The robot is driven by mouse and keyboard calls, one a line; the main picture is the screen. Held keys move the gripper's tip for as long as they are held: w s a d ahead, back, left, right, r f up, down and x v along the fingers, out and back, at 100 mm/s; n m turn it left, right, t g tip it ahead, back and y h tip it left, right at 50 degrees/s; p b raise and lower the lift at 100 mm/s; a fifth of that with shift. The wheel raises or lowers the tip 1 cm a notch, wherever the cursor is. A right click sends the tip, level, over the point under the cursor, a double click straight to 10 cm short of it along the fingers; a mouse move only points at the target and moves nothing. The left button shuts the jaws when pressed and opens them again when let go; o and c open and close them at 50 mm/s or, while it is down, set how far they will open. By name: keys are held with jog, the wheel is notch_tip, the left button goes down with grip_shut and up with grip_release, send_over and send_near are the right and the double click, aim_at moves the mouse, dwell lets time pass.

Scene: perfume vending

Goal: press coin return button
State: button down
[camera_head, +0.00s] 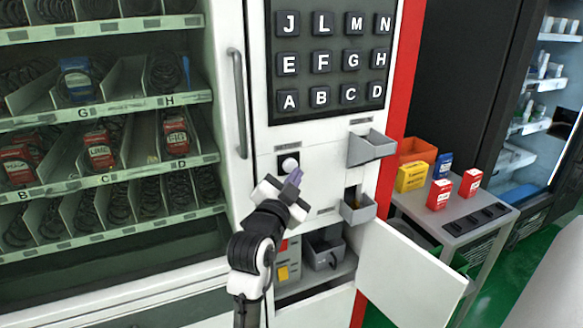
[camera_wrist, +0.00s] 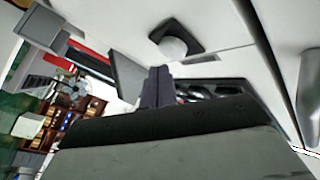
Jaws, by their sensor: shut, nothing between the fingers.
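The coin return button (camera_head: 290,164) is a round white knob on a black square plate, on the white front panel below the letter keypad. It also shows in the wrist view as a white dome (camera_wrist: 174,46). My gripper (camera_head: 296,176) is shut and empty, its dark purple fingertips just below and slightly right of the button in the head view. In the wrist view the shut fingertips (camera_wrist: 158,72) point up toward the button, with a small visible gap. I cannot tell the depth of that gap.
A grey tray (camera_head: 372,147) and a smaller grey cup (camera_head: 358,207) stick out right of the button. An open white door (camera_head: 412,275) hangs at lower right. A vertical handle (camera_head: 238,103) stands left. A side table (camera_head: 465,217) holds small boxes.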

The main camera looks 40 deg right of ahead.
jog(key=s, duration=0.2)
jog(key=s+a, duration=0.1)
jog(key=s, duration=0.2)
jog(key=shift+a, duration=0.1)
jog(key=shift+w, duration=0.1)
dwell(0.8)
